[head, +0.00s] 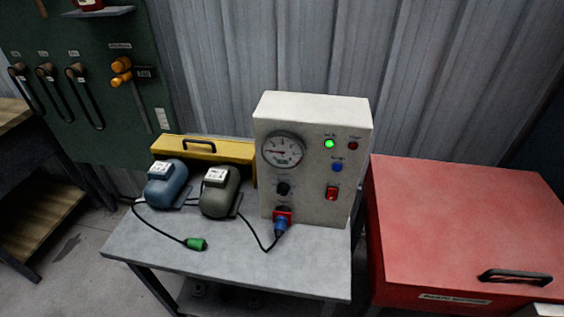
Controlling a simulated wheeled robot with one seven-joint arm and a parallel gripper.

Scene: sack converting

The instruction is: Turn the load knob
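A light grey test box (312,180) stands upright at the back right of a grey table. Its front has a round dial gauge (283,150) at upper left. Below the gauge is a small black knob (283,188), which looks like the load knob; its pointer setting is too small to read. A green lamp (329,143) is lit, with a dark red lamp (353,146) beside it. A blue button (337,167) and a red rocker switch (332,193) are below them. A blue plug (281,227) sits in the red socket under the knob. My gripper is not in view.
A dark green-grey motor (220,192) and a blue motor (166,186) stand left of the box. A green plug (196,244) lies loose on the table (150,250). A yellow case (230,150) is behind. A red cabinet (460,220) stands right. The table's front is mostly clear.

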